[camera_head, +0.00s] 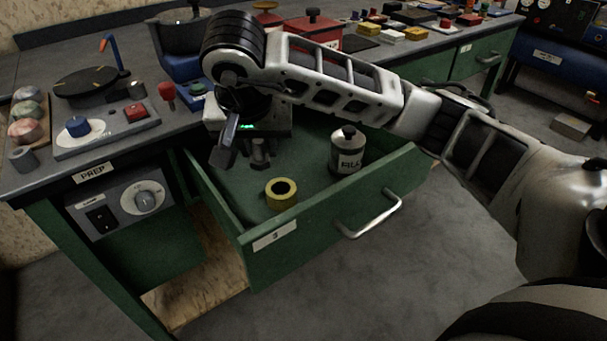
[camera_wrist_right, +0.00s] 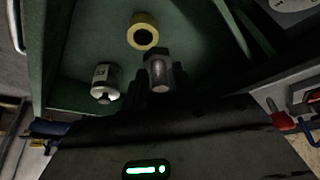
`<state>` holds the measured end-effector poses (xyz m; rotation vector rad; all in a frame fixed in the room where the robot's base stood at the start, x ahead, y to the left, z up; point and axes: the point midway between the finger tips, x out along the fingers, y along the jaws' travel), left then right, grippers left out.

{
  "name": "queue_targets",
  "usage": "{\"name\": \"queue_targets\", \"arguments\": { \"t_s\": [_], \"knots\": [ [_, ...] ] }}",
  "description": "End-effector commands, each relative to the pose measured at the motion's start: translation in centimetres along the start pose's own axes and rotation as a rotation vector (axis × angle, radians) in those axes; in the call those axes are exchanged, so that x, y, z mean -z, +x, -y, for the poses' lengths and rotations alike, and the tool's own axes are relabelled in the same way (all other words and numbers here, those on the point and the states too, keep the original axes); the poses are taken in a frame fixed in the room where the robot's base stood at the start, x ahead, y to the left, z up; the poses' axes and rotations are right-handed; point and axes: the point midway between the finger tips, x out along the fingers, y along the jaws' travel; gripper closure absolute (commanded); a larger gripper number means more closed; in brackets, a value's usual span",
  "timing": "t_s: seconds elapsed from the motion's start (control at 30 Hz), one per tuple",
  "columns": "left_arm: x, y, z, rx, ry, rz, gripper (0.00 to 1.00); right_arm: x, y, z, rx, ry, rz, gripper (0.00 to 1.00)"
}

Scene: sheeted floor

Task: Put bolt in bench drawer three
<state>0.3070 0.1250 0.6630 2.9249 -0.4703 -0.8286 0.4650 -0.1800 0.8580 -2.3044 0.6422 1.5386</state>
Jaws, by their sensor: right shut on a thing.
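The green bench drawer (camera_head: 315,222), labelled 3, is pulled open in the head view. My right gripper (camera_head: 242,152) hangs over the back left part of the drawer, pointing down. It is shut on the grey metal bolt (camera_wrist_right: 159,74), whose hexagonal head shows in the right wrist view. The bolt appears above the drawer floor, apart from the yellow tape roll (camera_head: 282,192) and the grey can (camera_head: 348,151) inside. The roll (camera_wrist_right: 143,32) and can (camera_wrist_right: 105,82) also show in the right wrist view. My left gripper is out of view.
The grey bench top (camera_head: 180,125) behind the drawer carries a panel with a blue knob (camera_head: 78,126), a red toolbox (camera_head: 314,32) and many small parts. A PREP control box (camera_head: 120,208) is left of the drawer. The drawer's front middle floor is free.

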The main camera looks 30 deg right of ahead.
Motion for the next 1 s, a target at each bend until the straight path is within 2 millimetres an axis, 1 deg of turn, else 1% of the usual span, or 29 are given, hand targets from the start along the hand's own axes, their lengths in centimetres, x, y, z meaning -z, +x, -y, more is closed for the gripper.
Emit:
{"name": "queue_targets", "arguments": {
  "t_s": [0.03, 0.1, 0.2, 0.27, 0.4, 0.5, 0.67, 0.77, 0.9, 1.0],
  "knots": [
    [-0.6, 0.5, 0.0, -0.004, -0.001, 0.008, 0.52, 0.4, 1.2, -1.1, -0.004, 0.006, 0.003, 0.98],
    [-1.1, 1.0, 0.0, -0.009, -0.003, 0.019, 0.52, 1.1, 2.4, -2.5, -0.006, 0.005, 0.003, 0.98],
    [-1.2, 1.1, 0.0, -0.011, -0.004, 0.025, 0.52, 2.3, 3.8, -4.5, -0.007, 0.004, 0.003, 0.98],
    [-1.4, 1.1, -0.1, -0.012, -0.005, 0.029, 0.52, 2.9, 4.8, -5.6, -0.007, 0.004, 0.002, 0.98],
    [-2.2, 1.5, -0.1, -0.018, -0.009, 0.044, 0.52, 3.1, 7.8, -7.3, -0.005, 0.000, 0.003, 0.98],
    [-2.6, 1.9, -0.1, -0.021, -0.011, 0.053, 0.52, 3.3, 9.3, -8.0, -0.002, -0.002, 0.002, 0.98],
    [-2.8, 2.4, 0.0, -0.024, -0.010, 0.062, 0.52, 3.6, 10.3, -8.6, 0.000, -0.002, -0.001, 0.98],
    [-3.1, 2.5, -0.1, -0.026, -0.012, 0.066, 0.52, 3.6, 11.4, -9.2, -0.002, -0.002, 0.001, 0.98],
    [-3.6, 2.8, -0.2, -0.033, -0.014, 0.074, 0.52, 2.7, 13.4, -9.2, 0.001, -0.005, 0.003, 0.98],
    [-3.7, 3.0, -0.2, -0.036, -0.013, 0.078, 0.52, 2.5, 14.1, -9.2, 0.002, -0.004, 0.001, 0.98]
  ]
}}
